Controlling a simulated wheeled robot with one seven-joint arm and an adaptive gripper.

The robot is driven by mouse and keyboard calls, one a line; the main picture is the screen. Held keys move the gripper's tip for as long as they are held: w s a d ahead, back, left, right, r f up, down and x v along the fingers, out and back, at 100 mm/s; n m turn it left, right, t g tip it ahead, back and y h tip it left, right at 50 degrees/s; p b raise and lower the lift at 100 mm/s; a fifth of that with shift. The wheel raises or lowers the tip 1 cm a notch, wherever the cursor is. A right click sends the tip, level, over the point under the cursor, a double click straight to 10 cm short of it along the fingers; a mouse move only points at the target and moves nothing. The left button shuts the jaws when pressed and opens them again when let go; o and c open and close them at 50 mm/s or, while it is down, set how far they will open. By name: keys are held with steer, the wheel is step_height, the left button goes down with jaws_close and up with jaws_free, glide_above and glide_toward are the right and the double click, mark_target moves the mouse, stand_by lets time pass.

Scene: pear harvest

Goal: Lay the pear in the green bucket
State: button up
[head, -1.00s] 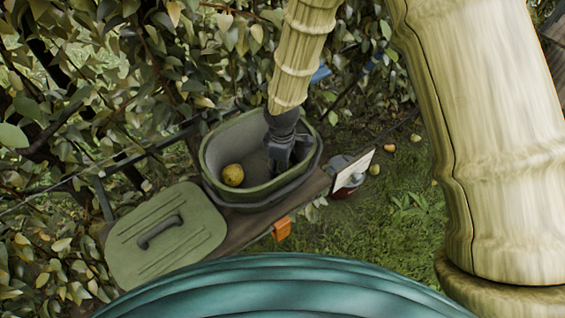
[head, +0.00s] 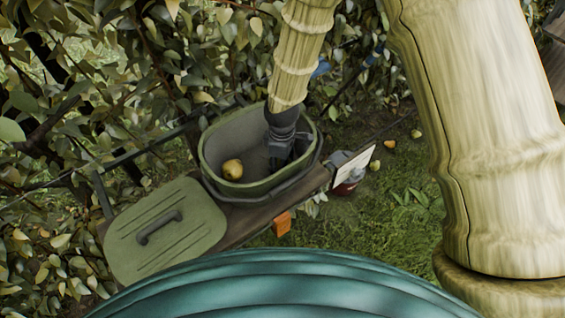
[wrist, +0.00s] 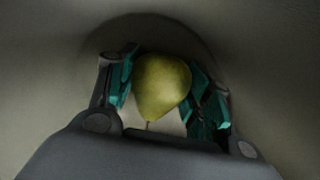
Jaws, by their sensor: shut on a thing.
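The green bucket (head: 212,178) stands open on a dark plank. My gripper (head: 277,158) reaches down inside its right part. In the wrist view a yellow-green pear (wrist: 161,85) sits stem toward the camera between the teal finger pads of my gripper (wrist: 165,95), which is shut on it. The bucket's pale inner wall surrounds them. My gripper hides this pear in the head view; whether it touches the floor cannot be told. Another yellow fruit (head: 232,169) lies at the left of the bucket floor, apart from my gripper.
A green lid (head: 180,235) with a dark handle lies left of the bucket. A pale card (head: 356,165) and a red object (head: 346,187) are to the right. Leafy branches crowd behind.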

steer(key=shift+f, duration=0.35)
stand_by(0.4)
steer(key=o, duration=1.2)
steer(key=shift+c, duration=0.2)
steer(key=shift+r, duration=0.1)
step_height(320, 180, up, 12)
steer(key=shift+f, duration=0.1)
